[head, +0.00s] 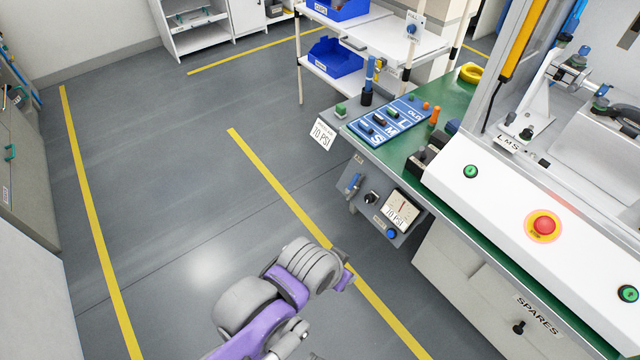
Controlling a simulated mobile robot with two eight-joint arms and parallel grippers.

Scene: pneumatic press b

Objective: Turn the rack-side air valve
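Under the green bench edge hangs a grey air panel (362,212). It carries a blue lever (353,184), a black knob (371,198), a pressure gauge (401,208) marked 10 PSI and a blue round knob (391,234). Another small plate with a blue knob (411,29) is on the rack post at the top. My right gripper is out of view.
A white rack (345,82) with blue bins (333,58) stands beyond the bench. The green bench (455,98) holds a blue parts board (385,122). A white press console (500,205) has a red stop button (543,226). Open grey floor (190,180) lies left.

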